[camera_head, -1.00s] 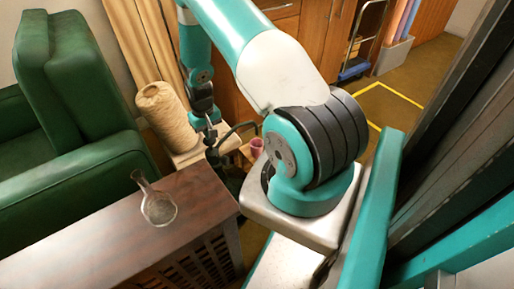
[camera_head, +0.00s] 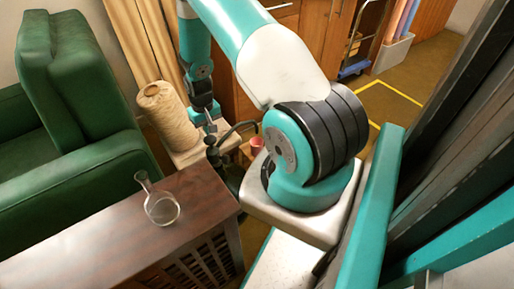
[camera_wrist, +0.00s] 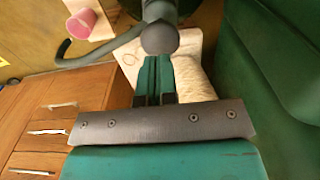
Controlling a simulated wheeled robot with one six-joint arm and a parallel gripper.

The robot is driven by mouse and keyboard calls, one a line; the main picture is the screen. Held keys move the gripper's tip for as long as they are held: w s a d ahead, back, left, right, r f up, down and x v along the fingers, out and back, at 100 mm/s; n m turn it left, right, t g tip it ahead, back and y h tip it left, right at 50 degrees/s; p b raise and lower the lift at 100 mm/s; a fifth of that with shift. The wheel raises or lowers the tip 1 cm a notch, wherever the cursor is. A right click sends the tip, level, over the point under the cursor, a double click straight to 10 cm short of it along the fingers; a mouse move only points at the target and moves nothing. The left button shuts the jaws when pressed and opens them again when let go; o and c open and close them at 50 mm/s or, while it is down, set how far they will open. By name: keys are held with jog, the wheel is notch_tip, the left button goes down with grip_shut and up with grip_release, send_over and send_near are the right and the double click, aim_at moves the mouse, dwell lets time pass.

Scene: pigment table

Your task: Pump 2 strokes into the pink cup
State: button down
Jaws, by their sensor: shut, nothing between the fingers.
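The pink cup (camera_head: 257,144) stands on a small wooden surface beyond the table end; in the wrist view it shows at the top left (camera_wrist: 82,24). The dark pump (camera_head: 211,142) has a curved spout reaching right toward the cup. In the wrist view the pump's round grey head (camera_wrist: 159,38) is just past my fingertips, and its spout (camera_wrist: 85,61) bends left toward the cup. My gripper (camera_wrist: 155,62) is shut and empty, its fingertips overlapping the head's edge in the picture. I cannot tell whether they touch. In the head view my gripper (camera_head: 209,118) is above and near the pump.
A cone of beige yarn (camera_head: 166,116) stands close left of the pump. A glass flask (camera_head: 160,206) is on the dark wooden table (camera_head: 100,245). A green armchair (camera_head: 75,95) is at the left. Wooden cabinets (camera_head: 285,35) stand behind.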

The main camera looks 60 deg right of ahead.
notch_tip(320, 180, up, 6)
jog(key=p, duration=0.4)
jog(key=shift+f, duration=0.15)
jog(key=a+r+n+t+y+p, duration=0.1)
jog(key=a+r+n+p, duration=0.15)
jog(key=a+r, duration=0.9)
jog(key=a+r+n+y+p, duration=0.15)
jog(key=a+r+p, duration=0.25)
jog(key=a+r, duration=0.75)
jog(key=s+a+r+n+y+p, duration=0.1)
jog(key=s+a+r+n, duration=0.3)
jog(key=s+r, duration=0.6)
jog(key=s+a+r+n+g+p, duration=0.1)
jog(key=s+a+r+n+p, duration=0.3)
jog(key=s+a+r, duration=0.3)
jog(key=s+r, duration=0.4)
jog(key=r, duration=0.2)
jog(key=shift+s+y, duration=0.15)
jog(key=shift+y, duration=0.2)
